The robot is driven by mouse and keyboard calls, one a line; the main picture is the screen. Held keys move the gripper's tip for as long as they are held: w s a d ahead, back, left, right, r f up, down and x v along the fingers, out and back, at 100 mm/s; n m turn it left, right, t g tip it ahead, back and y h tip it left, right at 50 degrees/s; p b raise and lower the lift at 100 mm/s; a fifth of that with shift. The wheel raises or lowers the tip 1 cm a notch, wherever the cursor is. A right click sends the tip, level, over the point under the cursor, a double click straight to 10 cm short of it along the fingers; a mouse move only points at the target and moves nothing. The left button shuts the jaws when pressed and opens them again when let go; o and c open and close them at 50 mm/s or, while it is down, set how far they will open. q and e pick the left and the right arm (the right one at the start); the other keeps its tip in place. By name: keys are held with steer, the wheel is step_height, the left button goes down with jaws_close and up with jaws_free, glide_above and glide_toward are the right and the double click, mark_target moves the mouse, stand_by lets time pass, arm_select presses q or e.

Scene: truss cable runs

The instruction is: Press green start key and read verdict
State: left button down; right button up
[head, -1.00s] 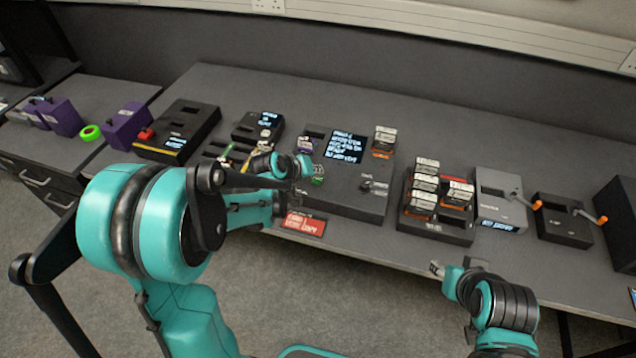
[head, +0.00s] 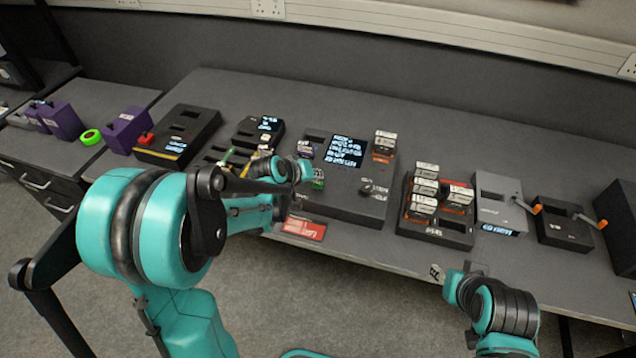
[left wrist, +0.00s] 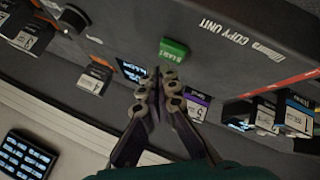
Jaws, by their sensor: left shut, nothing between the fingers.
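The green start key (left wrist: 173,50) stands on the black copy unit (left wrist: 240,62) in the left wrist view, just beyond my left fingertips. It also shows in the head view as a small green block (head: 318,184). My left gripper (left wrist: 159,84) is shut and empty, its tips close to the key; I cannot tell whether they touch it. In the head view the left gripper (head: 305,170) is over the unit's left part. The lit screen (head: 345,151) shows several lines of text too small to read. My right gripper (head: 437,272) is off the bench's front edge, its jaws unclear.
A rack of labelled cartridges (head: 437,232) stands right of the copy unit, then a grey box (head: 495,190) and a black box (head: 557,228) with orange-handled cranks. A red sign (head: 305,229) lies at the front edge. Other black devices (head: 180,135) stand to the left.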

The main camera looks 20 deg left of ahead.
mark_target(316, 184)
stand_by(0.3)
arm_select(q)
steer(key=shift+f+b, duration=0.4)
steer(key=shift+f, duration=0.05)
steer(key=shift+f+b, duration=0.5)
stand_by(0.6)
steer(key=shift+r, duration=0.1)
steer(key=shift+r+p, duration=0.8)
steer(key=shift+r, duration=0.1)
step_height(316, 184, up, 5)
steer(key=p, duration=0.4)
stand_by(0.3)
